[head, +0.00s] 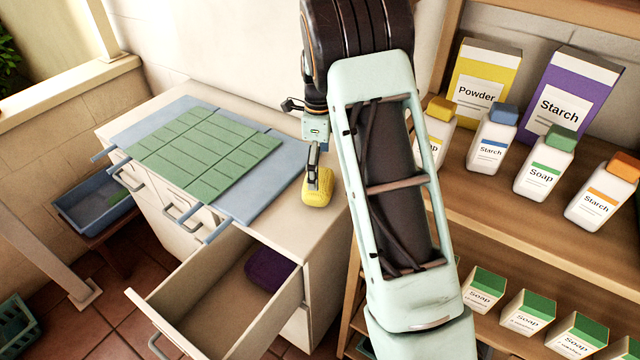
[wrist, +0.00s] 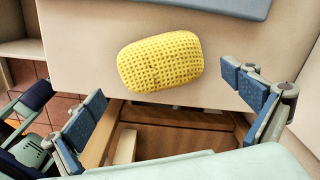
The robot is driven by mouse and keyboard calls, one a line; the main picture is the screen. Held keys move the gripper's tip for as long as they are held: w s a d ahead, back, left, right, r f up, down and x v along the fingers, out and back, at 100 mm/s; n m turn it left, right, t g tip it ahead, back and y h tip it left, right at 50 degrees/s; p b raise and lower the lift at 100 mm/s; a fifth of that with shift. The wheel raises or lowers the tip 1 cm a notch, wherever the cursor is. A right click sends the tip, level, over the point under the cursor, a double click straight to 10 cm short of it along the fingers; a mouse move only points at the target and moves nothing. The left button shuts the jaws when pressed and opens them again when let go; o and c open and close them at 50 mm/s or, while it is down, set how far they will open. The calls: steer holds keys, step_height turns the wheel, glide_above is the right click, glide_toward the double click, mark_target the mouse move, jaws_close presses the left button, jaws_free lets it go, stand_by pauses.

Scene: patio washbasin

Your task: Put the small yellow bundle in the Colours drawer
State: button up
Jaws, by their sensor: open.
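The small yellow bundle (head: 318,190) lies on the bare right end of the cabinet top. It has a waffle texture in the wrist view (wrist: 160,62), where it sits close to the cabinet's edge. My gripper (head: 314,160) is at the bundle in the head view. In the wrist view my gripper (wrist: 172,108) has its fingers spread wide, with nothing held between them. A drawer (head: 215,300) is pulled out below the top, with a dark purple bundle (head: 270,269) at its back right. I can read no label on the drawer.
A blue mat (head: 245,205) with green folded cloth (head: 205,150) covers much of the cabinet top. Shelves with Soap and Starch containers (head: 545,165) stand at the right. A blue bin (head: 95,205) is at the left. The open drawer's front half is clear.

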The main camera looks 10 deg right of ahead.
mark_target(319, 178)
step_height(319, 178, down, 6)
steer(key=shift+r+p, duration=0.15)
steer(key=shift+p, duration=0.3)
steer(key=shift+c, duration=0.3)
steer(key=c, duration=1)
steer(key=shift+r, duration=0.1)
steer(key=shift+c, duration=0.2)
